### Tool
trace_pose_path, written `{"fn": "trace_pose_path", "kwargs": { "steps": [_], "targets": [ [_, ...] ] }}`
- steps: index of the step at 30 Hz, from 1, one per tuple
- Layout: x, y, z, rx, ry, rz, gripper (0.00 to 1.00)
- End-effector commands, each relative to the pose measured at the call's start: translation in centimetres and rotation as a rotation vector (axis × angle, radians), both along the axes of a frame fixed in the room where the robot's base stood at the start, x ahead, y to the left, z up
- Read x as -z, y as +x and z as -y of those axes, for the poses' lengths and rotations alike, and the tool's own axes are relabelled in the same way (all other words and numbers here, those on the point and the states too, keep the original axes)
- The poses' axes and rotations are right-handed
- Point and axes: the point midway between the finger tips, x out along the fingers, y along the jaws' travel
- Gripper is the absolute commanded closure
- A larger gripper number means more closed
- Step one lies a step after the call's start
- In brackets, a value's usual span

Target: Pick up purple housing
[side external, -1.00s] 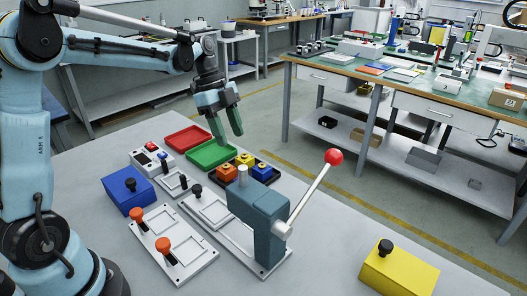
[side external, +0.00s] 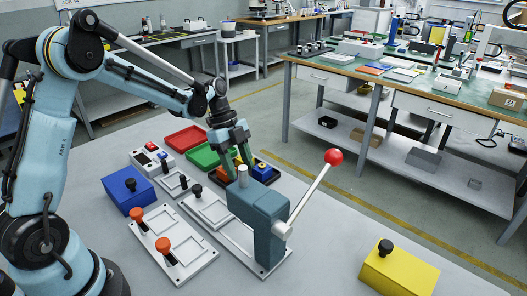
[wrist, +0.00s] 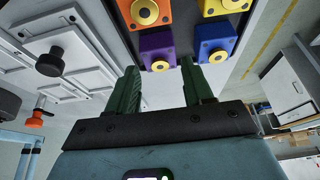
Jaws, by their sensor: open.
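The purple housing (wrist: 158,51) is a small purple block with a yellow round cap. In the wrist view it sits in the dark tray (wrist: 184,29), just beyond and between my fingertips. I cannot make it out in the side external view. My gripper (wrist: 160,66) is open, with its two green fingers apart and nothing held between them. In the side external view my gripper (side external: 238,164) points down over the tray. The blue housing (wrist: 215,45) sits right of the purple one. Orange (wrist: 146,12) and yellow housings (wrist: 222,6) are in the other row.
A grey press (side external: 258,220) with a red-knobbed lever (side external: 333,157) stands close to the tray. Green (side external: 207,155) and red trays (side external: 185,138) lie behind. White fixtures, a blue block (side external: 128,190) and a yellow block (side external: 399,268) are also on the table.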

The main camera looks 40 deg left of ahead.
Motion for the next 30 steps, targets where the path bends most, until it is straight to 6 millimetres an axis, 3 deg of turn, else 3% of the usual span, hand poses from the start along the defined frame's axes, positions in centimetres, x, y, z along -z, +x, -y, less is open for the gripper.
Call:
{"fn": "trace_pose_path", "kwargs": {
  "steps": [6, 14, 15, 23, 30],
  "targets": [
    [2.5, 0.0, 0.9, -0.001, 0.0, 0.001, 0.49],
    [2.8, 0.0, 1.1, -0.001, 0.0, 0.001, 0.49],
    [2.8, 0.0, 1.1, -0.001, 0.0, 0.001, 0.5],
    [2.8, 0.0, 1.1, -0.001, 0.0, 0.001, 0.9],
    [2.6, 0.0, 1.1, -0.001, 0.0, 0.001, 0.9]
  ]
}}
